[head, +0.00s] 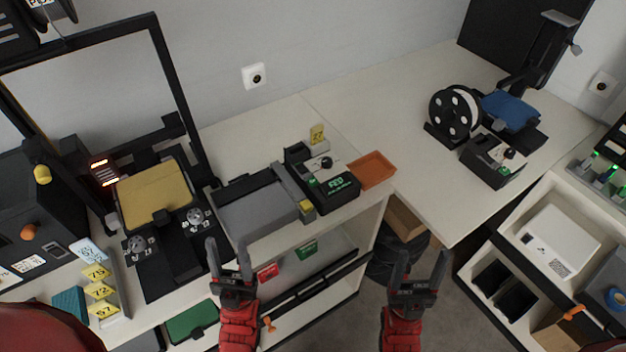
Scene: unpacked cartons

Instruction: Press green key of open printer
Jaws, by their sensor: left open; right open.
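A black frame printer (178,85) with a yellow bed (155,193) stands at the left. Another dark printer (530,75) with a blue bed (510,110) stands at the back right. A dark control box (345,190) at mid-counter has a green key (311,182), a knob and lit green lettering. A second control box (480,165) by the blue-bed printer shows a small green mark; its details are too small to tell. My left gripper (228,246) is open and empty, in front of the grey slab. My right gripper (421,258) is open and empty, right of the mid-counter box.
A grey slab (255,208) lies left of the mid-counter box, an orange tray (372,170) right of it. A filament spool (454,112) stands by the right control box. A white box (558,240) sits in the right shelving. The right table is clear in its middle.

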